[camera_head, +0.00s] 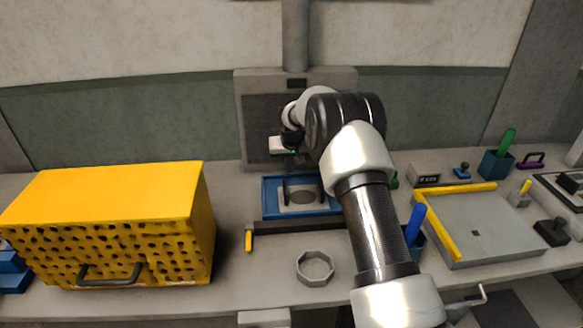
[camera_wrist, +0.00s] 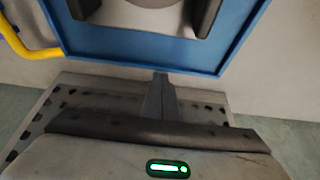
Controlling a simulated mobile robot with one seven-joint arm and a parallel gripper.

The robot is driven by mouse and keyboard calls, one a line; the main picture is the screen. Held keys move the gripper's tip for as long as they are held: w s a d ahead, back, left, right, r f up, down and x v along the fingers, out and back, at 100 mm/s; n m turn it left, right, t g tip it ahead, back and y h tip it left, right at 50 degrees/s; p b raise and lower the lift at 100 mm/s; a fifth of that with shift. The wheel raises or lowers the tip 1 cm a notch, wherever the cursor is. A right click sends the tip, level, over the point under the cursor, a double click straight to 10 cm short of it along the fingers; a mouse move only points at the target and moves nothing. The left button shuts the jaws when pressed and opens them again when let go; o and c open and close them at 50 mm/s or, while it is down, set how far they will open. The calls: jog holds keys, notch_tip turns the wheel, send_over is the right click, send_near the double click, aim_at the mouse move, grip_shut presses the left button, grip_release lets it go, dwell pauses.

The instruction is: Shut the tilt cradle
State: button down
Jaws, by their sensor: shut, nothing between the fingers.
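A blue rectangular frame (camera_head: 268,201), which looks to be the tilt cradle, lies at the back middle of the bench. Inside it is a grey plate with a round shape and two dark upright parts. In the wrist view the blue frame (camera_wrist: 150,52) fills the top. My gripper (camera_wrist: 160,78) is shut and empty, its fingertips close to the frame's edge; I cannot tell whether they touch. In the head view my gripper is above and behind the frame, its fingertips hard to make out.
A grey upright panel (camera_head: 255,85) stands behind the frame. A yellow perforated box (camera_head: 120,200) is at left. An octagonal grey dish (camera_head: 315,267) lies in front. A grey tray with yellow edges (camera_head: 490,225) is at right. A yellow bar (camera_wrist: 18,38) shows beside the frame.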

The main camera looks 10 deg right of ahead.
jog(key=shift+s+f, duration=0.15)
jog(key=shift+s, duration=0.05)
